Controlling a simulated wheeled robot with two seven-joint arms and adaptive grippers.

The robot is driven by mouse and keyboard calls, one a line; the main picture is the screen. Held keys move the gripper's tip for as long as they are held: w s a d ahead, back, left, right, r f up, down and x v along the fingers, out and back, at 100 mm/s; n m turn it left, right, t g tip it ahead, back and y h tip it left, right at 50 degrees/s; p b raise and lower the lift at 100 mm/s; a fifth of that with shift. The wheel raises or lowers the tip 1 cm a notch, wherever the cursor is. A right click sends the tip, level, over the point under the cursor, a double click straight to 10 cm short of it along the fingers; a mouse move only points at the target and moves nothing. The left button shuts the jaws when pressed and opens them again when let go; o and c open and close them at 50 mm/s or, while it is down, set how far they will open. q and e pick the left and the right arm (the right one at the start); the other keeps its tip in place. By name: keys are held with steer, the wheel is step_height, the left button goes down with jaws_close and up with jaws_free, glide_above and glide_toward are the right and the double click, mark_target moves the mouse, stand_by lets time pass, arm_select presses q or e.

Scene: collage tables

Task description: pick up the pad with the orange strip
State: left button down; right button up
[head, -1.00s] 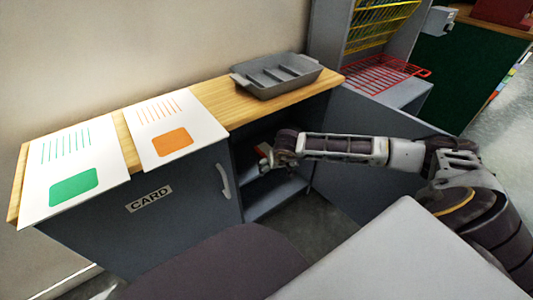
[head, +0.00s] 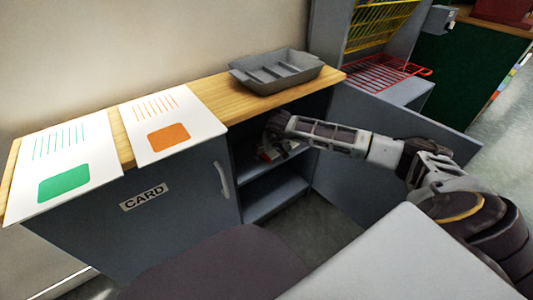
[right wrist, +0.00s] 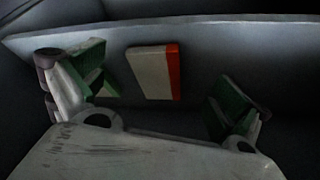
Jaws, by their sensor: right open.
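The pad with the orange strip (right wrist: 150,73) is pale, with a red-orange strip along its right edge. It sits on a grey shelf inside the cupboard, between the fingers of my right gripper (right wrist: 162,88) in the right wrist view, with dark gaps on both sides. That gripper is open, its green-faced fingers apart from the pad. In the head view my right gripper (head: 268,152) reaches into the open cupboard (head: 232,185), and its fingers are small and partly hidden. A green and pale patch beside the left finger is hard to make out. My left gripper is not in view.
The grey tray (head: 276,82) stands on the wooden top above the opening. A green-marked sheet (head: 62,165) and an orange-marked sheet (head: 170,122) lie to its left. A lower shelf (head: 275,195) is bare.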

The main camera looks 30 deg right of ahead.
mark_target(269, 152)
steer(key=shift+w, duration=0.1)
steer(key=shift+w, duration=0.15)
steer(key=shift+w+d+b, duration=0.2)
steer(key=shift+w+b, duration=0.1)
steer(key=shift+w, duration=0.2)
steer(key=shift+w+d+b, duration=0.15)
steer(key=shift+w+b, duration=0.1)
steer(key=shift+w, duration=0.2)
steer(key=shift+w+d+f+b, duration=0.15)
steer(key=shift+w+f+b, duration=0.2)
steer(key=shift+w+f, duration=0.2)
steer(key=shift+b+x, duration=0.35)
steer(key=shift+x, duration=0.55)
